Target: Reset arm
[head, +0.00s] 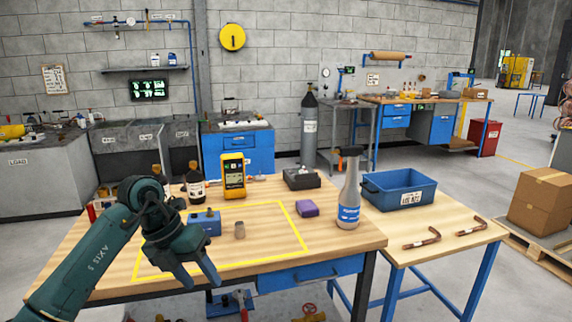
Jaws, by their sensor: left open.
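My left gripper (197,275) is open and empty, its fingers pointing down over the front left part of the wooden table. It hangs in front of the yellow taped rectangle (290,225). Two bent copper tubes, one at the left (422,239) and one at the right (470,227), lie on the side table (450,222) to the right. My right gripper does not show.
A blue bin (399,191) sits on the side table.

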